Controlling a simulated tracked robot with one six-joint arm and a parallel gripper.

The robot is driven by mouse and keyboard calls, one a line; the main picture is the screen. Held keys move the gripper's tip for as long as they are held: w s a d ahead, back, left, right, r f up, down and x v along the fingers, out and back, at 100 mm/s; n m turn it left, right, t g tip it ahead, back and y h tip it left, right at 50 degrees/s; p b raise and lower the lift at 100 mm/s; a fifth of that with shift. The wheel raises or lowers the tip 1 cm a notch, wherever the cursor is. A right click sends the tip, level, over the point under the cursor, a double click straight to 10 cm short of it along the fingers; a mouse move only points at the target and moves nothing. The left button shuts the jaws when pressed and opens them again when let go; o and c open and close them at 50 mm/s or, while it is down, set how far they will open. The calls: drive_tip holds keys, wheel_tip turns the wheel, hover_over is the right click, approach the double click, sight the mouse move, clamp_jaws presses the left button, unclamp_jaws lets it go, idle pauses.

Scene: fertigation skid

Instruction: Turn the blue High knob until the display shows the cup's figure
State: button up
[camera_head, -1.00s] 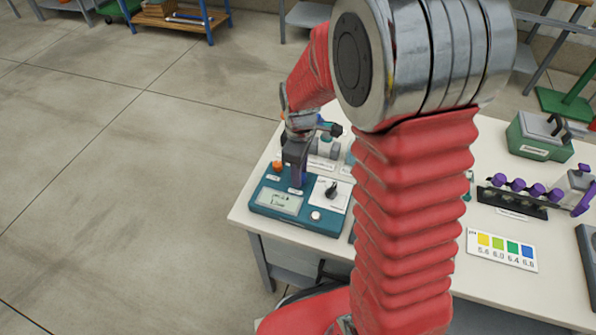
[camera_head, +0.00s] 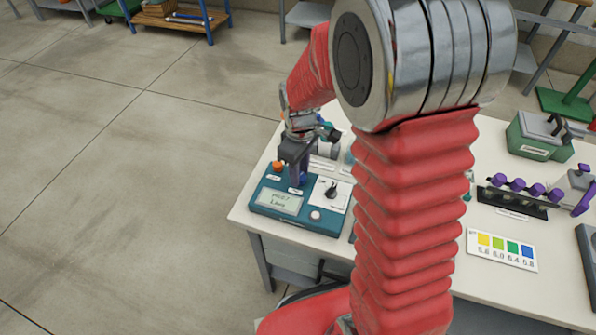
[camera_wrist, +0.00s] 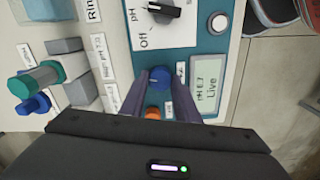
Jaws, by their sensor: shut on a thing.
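The teal meter (camera_head: 265,207) stands at the bench's front left corner; it also shows in the wrist view (camera_wrist: 218,47). My gripper (camera_head: 297,183) points down onto it. In the wrist view my gripper (camera_wrist: 158,76) is shut on the blue High knob (camera_wrist: 157,75), a finger on either side. An orange knob (camera_wrist: 152,112) sits beside it. The display (camera_wrist: 208,92) seems to read pH 6.7 with Live below; the digits are small. A label (camera_wrist: 99,60) near the cups seems to read High and pH 7-something. A green-capped cup (camera_wrist: 37,80) lies or stands at left.
A black selector dial (camera_wrist: 165,12) and a white button (camera_wrist: 219,23) are on the meter. Grey blocks (camera_wrist: 72,66) stand beside it. A colour chart (camera_head: 502,250), a rack of purple-capped items (camera_head: 512,198) and a green case (camera_head: 540,137) are farther right.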

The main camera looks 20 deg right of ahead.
drive_tip(key=m, duration=0.7)
drive_tip(key=shift+w+d+r, duration=0.1)
drive_tip(key=m, duration=0.6)
idle(0.5)
drive_tip(key=o, duration=1)
drive_tip(key=shift+o, duration=0.2)
wheel_tip(320, 180, up, 14)
drive_tip(key=shift+f, duration=0.2)
